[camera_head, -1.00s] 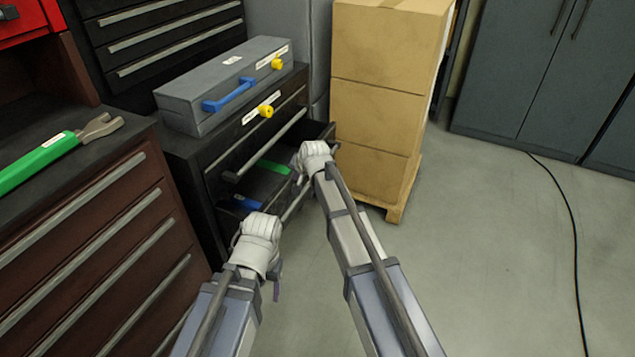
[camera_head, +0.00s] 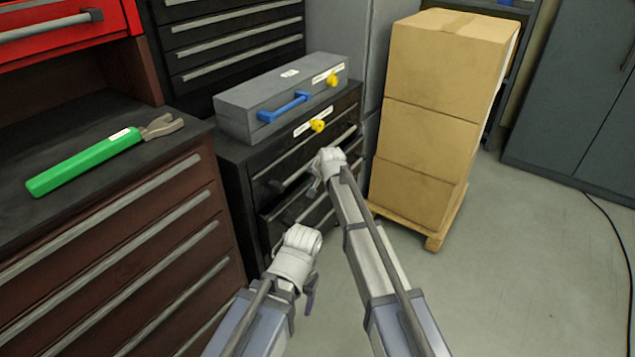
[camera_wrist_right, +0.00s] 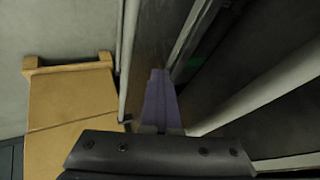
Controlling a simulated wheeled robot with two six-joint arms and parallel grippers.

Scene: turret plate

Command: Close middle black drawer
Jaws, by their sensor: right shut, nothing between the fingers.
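The black cabinet (camera_head: 238,190) stands at centre with a stack of drawers.
A grey toolbox (camera_head: 245,118) with a blue handle lies on the cabinet. Stacked cardboard boxes (camera_head: 440,100) on a pallet stand close on the right. A brown drawer chest (camera_head: 120,270) with green pliers (camera_head: 85,163) stands left. The floor at right is clear except a cable.

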